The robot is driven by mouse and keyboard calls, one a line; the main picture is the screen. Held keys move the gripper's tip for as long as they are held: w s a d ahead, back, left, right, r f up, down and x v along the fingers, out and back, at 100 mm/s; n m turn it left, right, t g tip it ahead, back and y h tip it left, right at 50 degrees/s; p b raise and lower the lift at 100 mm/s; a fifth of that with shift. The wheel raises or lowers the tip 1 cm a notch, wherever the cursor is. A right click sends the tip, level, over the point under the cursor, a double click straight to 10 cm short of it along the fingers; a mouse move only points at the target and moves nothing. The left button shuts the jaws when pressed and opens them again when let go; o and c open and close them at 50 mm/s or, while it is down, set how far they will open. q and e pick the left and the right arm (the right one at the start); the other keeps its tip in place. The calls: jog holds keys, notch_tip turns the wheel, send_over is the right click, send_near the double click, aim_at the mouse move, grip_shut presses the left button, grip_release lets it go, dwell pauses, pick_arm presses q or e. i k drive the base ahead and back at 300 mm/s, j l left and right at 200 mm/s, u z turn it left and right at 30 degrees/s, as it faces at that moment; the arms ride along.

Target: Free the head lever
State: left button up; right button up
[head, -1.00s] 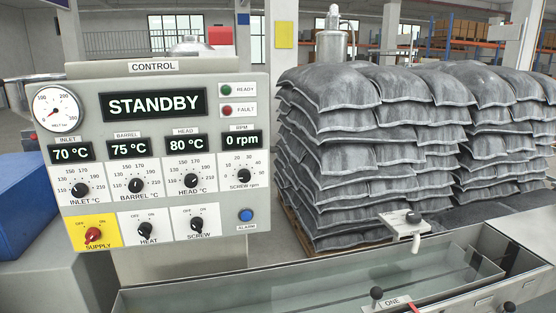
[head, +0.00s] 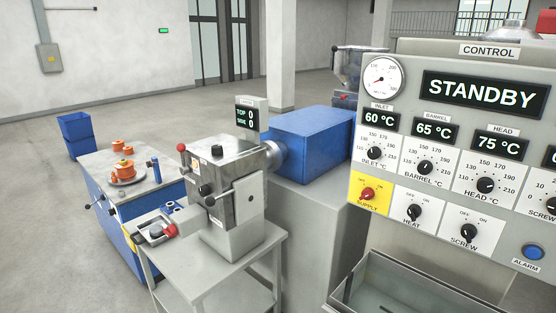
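A steel head unit (head: 222,172) stands on a grey stand at centre left. A lever with a red ball knob (head: 181,148) shows at its upper left corner. A black knob (head: 206,189) sits on its front, and another dark knob shows on its top. A pale plate with a small dark hole is on its right side. I cannot tell which of these parts is the head lever, or whether it is locked. Neither of my grippers is in view.
The control panel (head: 455,150) at the right reads STANDBY. A blue housing (head: 312,143) adjoins the head unit. A side table (head: 215,270) holds a small tray with a red part. A blue cabinet (head: 120,232) carries orange pieces. Open floor lies at far left.

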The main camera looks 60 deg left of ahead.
aim_at(181, 148)
jog(key=u, duration=2.3)
